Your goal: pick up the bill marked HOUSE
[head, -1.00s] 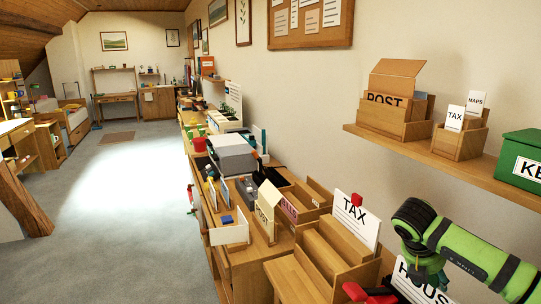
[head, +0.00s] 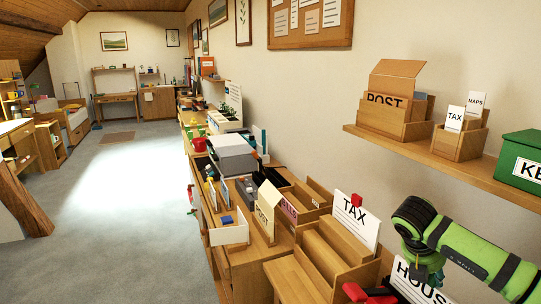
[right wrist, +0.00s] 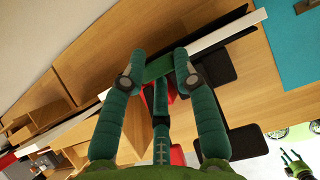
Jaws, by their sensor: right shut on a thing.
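The bill marked HOUSE (head: 408,284) is a white card with black letters at the bottom right of the head view, its lower part cut off by the frame. My right gripper (head: 430,272) is down at its top edge. In the right wrist view, its fingers (right wrist: 160,62) are shut on a green piece at the card's edge, and the bill (right wrist: 222,34) shows as a white strip running past them. Whether the bill is clear of its holder cannot be told. My left gripper (right wrist: 290,156) shows small at the lower right of that view, apparently open and empty.
A white TAX card (head: 357,222) with a red tab stands in the wooden holder behind. A red and black object (head: 366,293) lies left of the HOUSE bill. A wall shelf (head: 455,165) carries POST and TAX boxes and a green box (head: 519,160). Floor at left is clear.

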